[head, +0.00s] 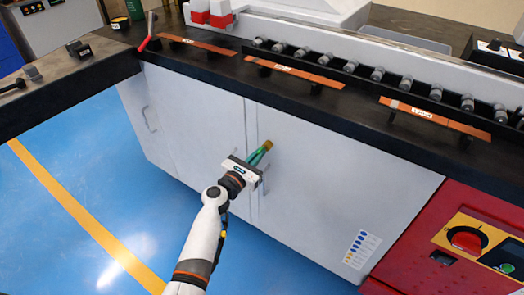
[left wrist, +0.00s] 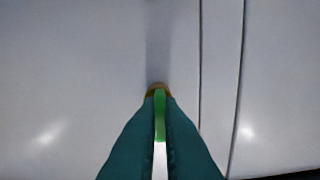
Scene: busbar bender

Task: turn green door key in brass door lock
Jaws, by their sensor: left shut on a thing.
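The brass door lock (head: 267,145) sits on the white cabinet door, near the seam between two doors. It also shows in the left wrist view (left wrist: 158,88), mostly hidden behind the key and the fingertips. The green key (left wrist: 160,115) stands on edge between my left fingers, with its front end at the lock. How deep it sits in the lock is hidden. My left gripper (head: 257,156) is shut on the green key, right in front of the lock; its two teal fingers (left wrist: 160,108) flank the key. My right gripper is in neither view.
A door handle (head: 262,187) stands close beside my left gripper. The black worktop (head: 300,97) above carries copper bars (head: 293,74) and a row of rollers. A red panel (head: 460,225) with a rotary switch is at the right. Blue floor is free at the left.

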